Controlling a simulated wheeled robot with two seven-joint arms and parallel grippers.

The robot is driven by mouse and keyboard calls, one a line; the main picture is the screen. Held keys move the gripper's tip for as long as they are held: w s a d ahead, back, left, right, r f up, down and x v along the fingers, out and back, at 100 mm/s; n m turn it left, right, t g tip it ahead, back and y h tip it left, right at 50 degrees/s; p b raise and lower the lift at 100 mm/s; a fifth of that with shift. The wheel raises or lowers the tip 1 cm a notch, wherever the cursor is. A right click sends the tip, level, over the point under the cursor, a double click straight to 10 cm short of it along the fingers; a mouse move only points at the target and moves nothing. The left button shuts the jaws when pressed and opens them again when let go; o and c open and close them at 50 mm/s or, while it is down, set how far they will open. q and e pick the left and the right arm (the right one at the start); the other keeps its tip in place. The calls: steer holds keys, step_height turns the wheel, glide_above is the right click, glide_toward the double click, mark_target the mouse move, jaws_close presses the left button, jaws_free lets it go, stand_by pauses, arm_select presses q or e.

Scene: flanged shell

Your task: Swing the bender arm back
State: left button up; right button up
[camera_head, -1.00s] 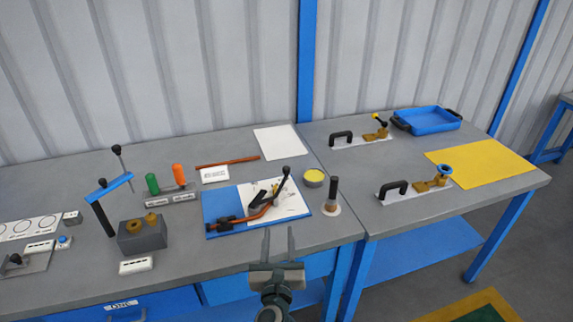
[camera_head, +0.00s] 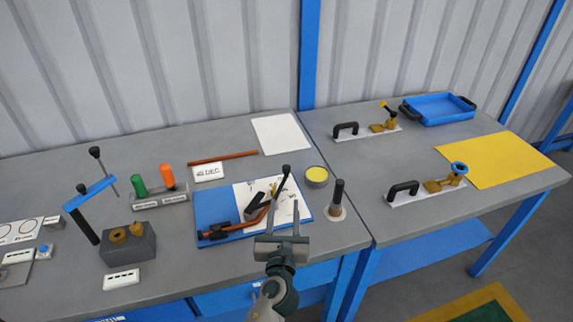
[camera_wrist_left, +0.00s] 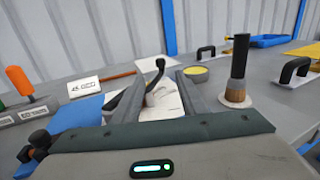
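The tube bender (camera_head: 258,208) lies on a blue and white board (camera_head: 210,203) on the left bench, with a copper-coloured tube in it. Its arm (camera_head: 282,184) stands tilted up and ends in a black knob. My left gripper (camera_head: 283,209) is open and empty, at the near side of the board. Its fingers point toward the bender. In the left wrist view the bender arm (camera_wrist_left: 155,82) shows between the open fingers, seemingly beyond their tips; I cannot tell the exact gap. The lower part of the bender is partly hidden there. My right gripper is not in view.
A dark-handled upright tool (camera_head: 338,195) and a yellow-topped tin (camera_head: 317,176) stand right of the board. A label card (camera_head: 208,171), a copper rod (camera_head: 222,158) and green and orange handles (camera_head: 167,176) are left and behind. A grey block (camera_head: 128,245) stands at left.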

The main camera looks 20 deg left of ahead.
mark_target(286, 170)
arm_select(q)
steer(key=shift+w+a, duration=0.2)
steer(key=shift+w, duration=0.5)
steer(key=p+x, duration=0.1)
steer(key=x, duration=1.5)
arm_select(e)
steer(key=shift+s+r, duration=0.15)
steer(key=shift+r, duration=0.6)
arm_select(q)
jaws_close()
